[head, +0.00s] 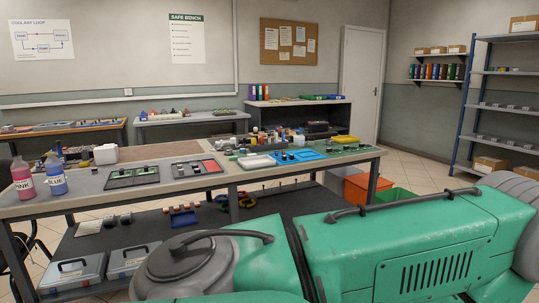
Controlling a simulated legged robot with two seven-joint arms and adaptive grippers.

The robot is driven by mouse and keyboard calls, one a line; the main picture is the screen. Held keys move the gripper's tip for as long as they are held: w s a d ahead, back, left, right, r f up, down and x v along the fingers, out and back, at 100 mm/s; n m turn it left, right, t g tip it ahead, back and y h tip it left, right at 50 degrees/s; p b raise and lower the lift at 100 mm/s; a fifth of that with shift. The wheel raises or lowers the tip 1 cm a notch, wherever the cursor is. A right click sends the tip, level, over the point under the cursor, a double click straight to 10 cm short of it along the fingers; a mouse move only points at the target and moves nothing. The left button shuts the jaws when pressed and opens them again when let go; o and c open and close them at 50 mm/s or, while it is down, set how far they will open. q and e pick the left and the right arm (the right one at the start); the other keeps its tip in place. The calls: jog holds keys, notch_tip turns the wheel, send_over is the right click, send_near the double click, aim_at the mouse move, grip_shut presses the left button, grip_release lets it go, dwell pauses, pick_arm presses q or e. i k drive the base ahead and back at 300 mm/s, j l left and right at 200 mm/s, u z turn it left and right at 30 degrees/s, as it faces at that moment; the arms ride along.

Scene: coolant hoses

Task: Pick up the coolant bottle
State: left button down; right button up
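Two coolant bottles stand upright at the left end of the long workbench (200,182). One is a pink bottle (22,183) with a label reading PINK. Beside it on the right is a blue bottle (55,178) with a label reading BLUE. Both have dark caps. Neither of my grippers shows in the head view, so their distance to the bottles cannot be told.
A white block (105,154), dark trays (137,174) and small tools occupy the bench. Toolboxes (72,269) sit on its lower shelf. Metal shelving (505,108) stands at right.

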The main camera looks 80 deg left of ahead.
aim_at(53, 166)
jog(key=u, duration=4)
jog(key=i+l, duration=0.25)
jog(key=i, duration=0.15)
